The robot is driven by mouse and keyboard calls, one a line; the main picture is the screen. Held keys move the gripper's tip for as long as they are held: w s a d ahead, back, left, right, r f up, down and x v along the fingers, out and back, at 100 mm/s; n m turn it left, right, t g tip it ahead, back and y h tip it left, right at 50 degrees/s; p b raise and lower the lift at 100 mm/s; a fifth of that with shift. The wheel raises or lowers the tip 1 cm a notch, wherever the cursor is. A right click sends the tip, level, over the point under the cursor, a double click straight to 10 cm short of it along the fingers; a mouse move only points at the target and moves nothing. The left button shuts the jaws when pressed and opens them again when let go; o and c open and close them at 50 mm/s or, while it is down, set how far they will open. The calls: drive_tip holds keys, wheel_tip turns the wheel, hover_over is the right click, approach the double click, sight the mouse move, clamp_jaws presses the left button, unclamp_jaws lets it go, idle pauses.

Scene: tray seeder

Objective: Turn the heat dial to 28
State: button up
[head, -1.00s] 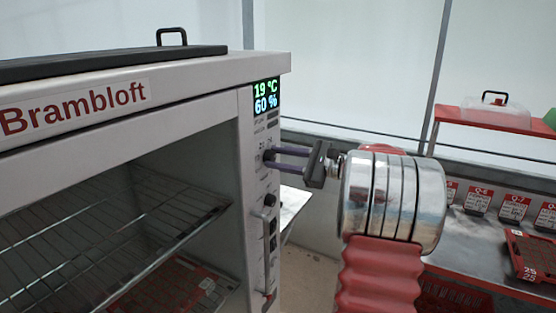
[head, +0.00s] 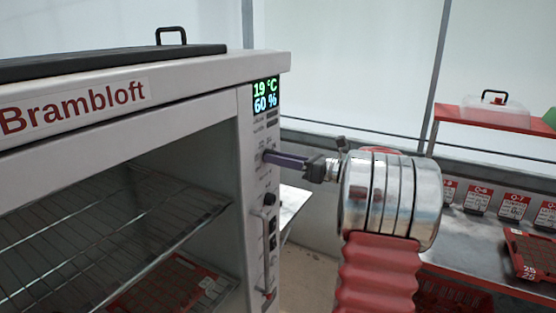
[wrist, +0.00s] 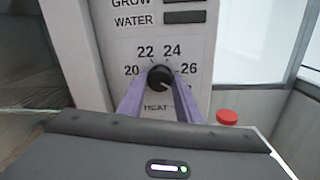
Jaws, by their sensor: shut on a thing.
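The black heat dial (wrist: 160,78) sits on the white control panel above the word HEAT. The scale shows 20, 22, 24 and 26; the spot past 26 at lower right is mostly hidden by a finger. A pale mark shows at the dial's lower right, but I cannot read its exact setting. My gripper (wrist: 158,88) is shut on the dial, one purple finger on each side. In the head view my gripper (head: 268,156) reaches the panel from the right; its fingers hide the dial there. The display (head: 266,96) reads 19 °C and 60 %.
The Brambloft cabinet (head: 120,75) stands open at left with wire shelves (head: 90,225). Below the dial the panel carries switches and a vertical handle (head: 264,240). A red button (wrist: 227,117) shows at lower right in the wrist view. A bench with labelled red trays stands at right.

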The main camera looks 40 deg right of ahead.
drive_tip(key=shift+f+m, duration=0.3)
drive_tip(key=o, duration=1)
drive_tip(key=shift+r, duration=0.2)
drive_tip(key=shift+o, duration=0.2)
drive_tip(key=v, duration=1.3)
drive_tip(key=shift+s+d+f, duration=0.15)
drive_tip(key=shift+s, duration=0.15)
